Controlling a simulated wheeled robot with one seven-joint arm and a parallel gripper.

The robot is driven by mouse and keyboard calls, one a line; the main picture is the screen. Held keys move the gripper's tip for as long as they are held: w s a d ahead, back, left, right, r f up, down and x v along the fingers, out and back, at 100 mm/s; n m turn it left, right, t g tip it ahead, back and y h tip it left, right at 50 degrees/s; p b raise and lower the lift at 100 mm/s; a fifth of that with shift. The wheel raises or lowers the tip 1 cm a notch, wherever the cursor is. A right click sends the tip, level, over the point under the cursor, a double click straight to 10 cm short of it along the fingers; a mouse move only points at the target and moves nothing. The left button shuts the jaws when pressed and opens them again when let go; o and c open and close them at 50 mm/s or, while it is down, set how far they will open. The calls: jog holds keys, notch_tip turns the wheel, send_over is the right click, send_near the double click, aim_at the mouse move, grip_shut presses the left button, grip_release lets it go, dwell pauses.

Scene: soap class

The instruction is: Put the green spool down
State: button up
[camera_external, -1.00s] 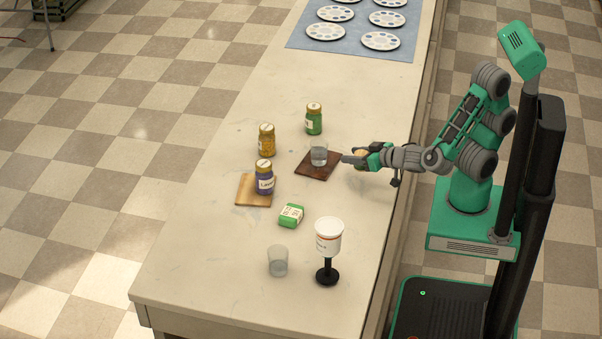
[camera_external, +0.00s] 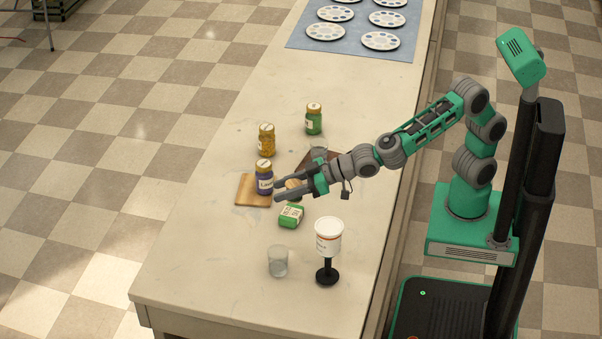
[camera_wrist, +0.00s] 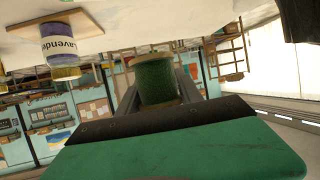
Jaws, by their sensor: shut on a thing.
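The green spool (camera_wrist: 155,82) has a dark green winding and pale wooden ends. My gripper (camera_external: 280,190) is shut on it, with one finger on each side in the wrist view. In the external view, only a tan end of the spool (camera_external: 293,185) shows between the fingers; the rest is hidden. The gripper is level and low over the table (camera_external: 215,255), just behind a green and white box (camera_external: 291,217) and right of the lavender jar (camera_external: 265,180). I cannot tell whether the spool touches the table.
The lavender jar, also in the wrist view (camera_wrist: 60,50), stands on a light wooden board (camera_external: 247,190). A dark board (camera_external: 307,160) with a glass (camera_external: 319,154) is partly behind my arm. Yellow (camera_external: 266,140) and green (camera_external: 314,120) jars stand farther back. A white tub (camera_external: 328,237) on a black stand and another glass (camera_external: 278,262) are in front.

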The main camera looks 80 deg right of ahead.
jog(key=a+p+x, duration=0.2)
jog(key=x, duration=0.7)
jog(key=p, duration=0.2)
send_over(239, 239)
notch_tip(239, 239, down, 6)
jog(key=shift+s+r, duration=0.1)
jog(key=shift+s, duration=0.05)
jog(key=shift+w+f, duration=0.2)
jog(key=shift+f, duration=0.1)
notch_tip(239, 239, down, 3)
jog(key=shift+r+p, duration=0.2)
jog(key=shift+p, duration=0.3)
jog(key=shift+f+b, duration=0.35)
jog(key=shift+f, duration=0.1)
jog(key=o, duration=1.3)
jog(key=shift+o, duration=0.2)
jog(key=shift+r, duration=0.1)
